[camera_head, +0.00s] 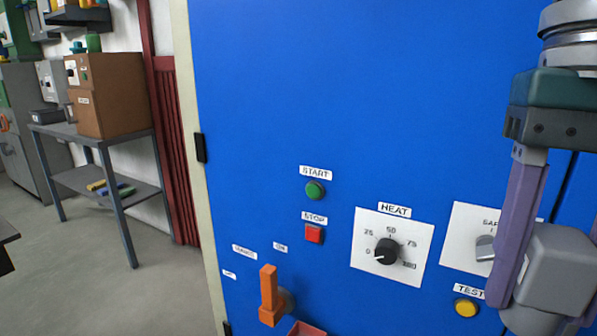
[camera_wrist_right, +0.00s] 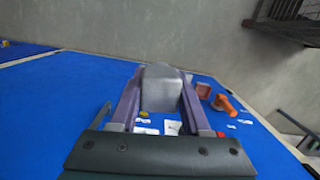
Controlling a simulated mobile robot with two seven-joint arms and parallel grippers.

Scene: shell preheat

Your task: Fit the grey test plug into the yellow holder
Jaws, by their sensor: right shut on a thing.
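My right gripper (camera_head: 538,300) is at the right of the head view, in front of the blue panel (camera_head: 300,90). Its two purple fingers are shut on a grey block, the grey test plug (camera_head: 558,268). In the right wrist view the plug (camera_wrist_right: 162,90) sits between the fingers, its far side hidden. I cannot make out the yellow holder for certain. A round yellow piece (camera_head: 466,307) by the TEST label is left of and below the plug. My left gripper is not in view.
The panel carries a green START button (camera_head: 315,190), a red STOP button (camera_head: 314,233), a black HEAT knob (camera_head: 388,252), a partly covered grey switch (camera_head: 485,247) and an orange handle (camera_head: 269,295). A grey shelf table (camera_head: 105,140) stands far left, with open floor before it.

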